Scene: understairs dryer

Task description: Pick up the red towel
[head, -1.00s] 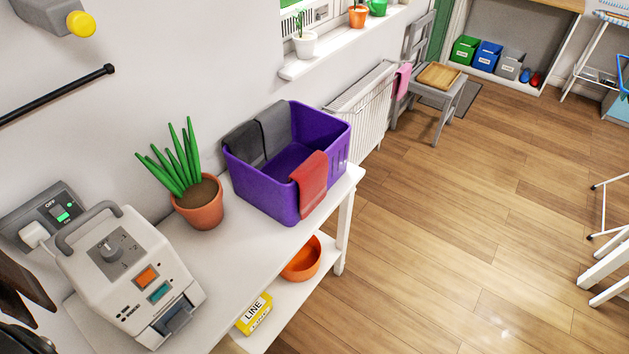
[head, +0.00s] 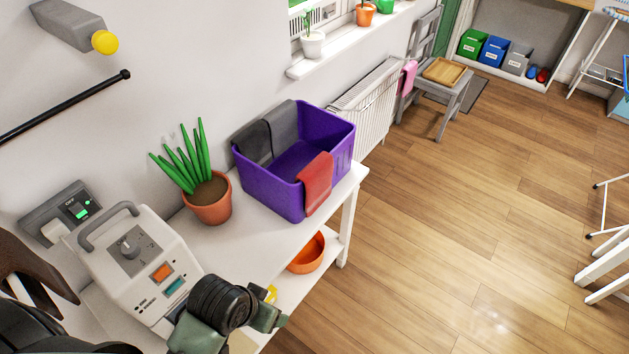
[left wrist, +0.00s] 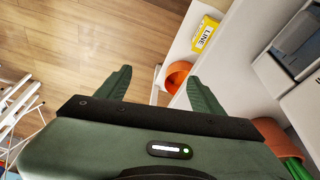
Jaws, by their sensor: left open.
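The red towel (head: 316,183) hangs over the near-right rim of the purple basket (head: 273,194), which stands on the white table. My left gripper (head: 268,318) is low in the head view, by the table's front edge, nearer to me than the basket and apart from it. In the left wrist view its two green fingers (left wrist: 158,80) are spread with nothing between them. The red towel is not in the left wrist view. My right gripper is not seen.
Two grey cloths (head: 268,134) hang over the basket's back rim. A potted plant (head: 208,197) and a white machine (head: 134,262) stand to its left. An orange bowl (head: 307,253) and a yellow box (left wrist: 205,33) are on the lower shelf.

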